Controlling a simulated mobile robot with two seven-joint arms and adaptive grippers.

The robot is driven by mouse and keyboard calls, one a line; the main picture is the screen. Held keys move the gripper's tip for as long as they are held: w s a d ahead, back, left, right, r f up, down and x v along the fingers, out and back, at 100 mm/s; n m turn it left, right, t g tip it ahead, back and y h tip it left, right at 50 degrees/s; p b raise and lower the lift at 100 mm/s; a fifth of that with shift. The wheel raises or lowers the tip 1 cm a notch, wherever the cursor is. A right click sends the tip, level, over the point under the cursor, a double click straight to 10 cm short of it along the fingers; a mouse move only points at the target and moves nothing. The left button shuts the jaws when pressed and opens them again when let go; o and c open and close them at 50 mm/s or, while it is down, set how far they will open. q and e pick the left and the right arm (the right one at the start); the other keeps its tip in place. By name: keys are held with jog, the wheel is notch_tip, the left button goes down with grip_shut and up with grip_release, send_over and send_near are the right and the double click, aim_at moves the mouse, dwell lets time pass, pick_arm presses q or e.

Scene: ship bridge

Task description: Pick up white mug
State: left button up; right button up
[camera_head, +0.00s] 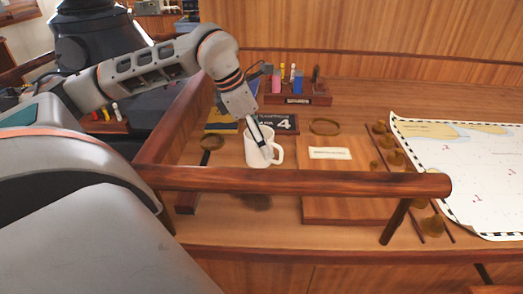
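The white mug (255,155) stands upright on the wooden desk behind a wooden rail, its handle pointing right. My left arm comes in from the left, and its gripper (265,150) points down at the mug. One dark finger overlaps the mug's front and rim in the picture. The other finger is not clearly visible, so I cannot tell whether the gripper is open or shut on the mug wall. My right gripper is not in view.
The wooden rail (300,181) crosses in front of the mug. A pen holder (298,97) and a chart (465,170) are farther off.

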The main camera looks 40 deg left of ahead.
pick_arm(q)
jog(key=c, duration=1.4)
jog(key=shift+c, duration=0.2)
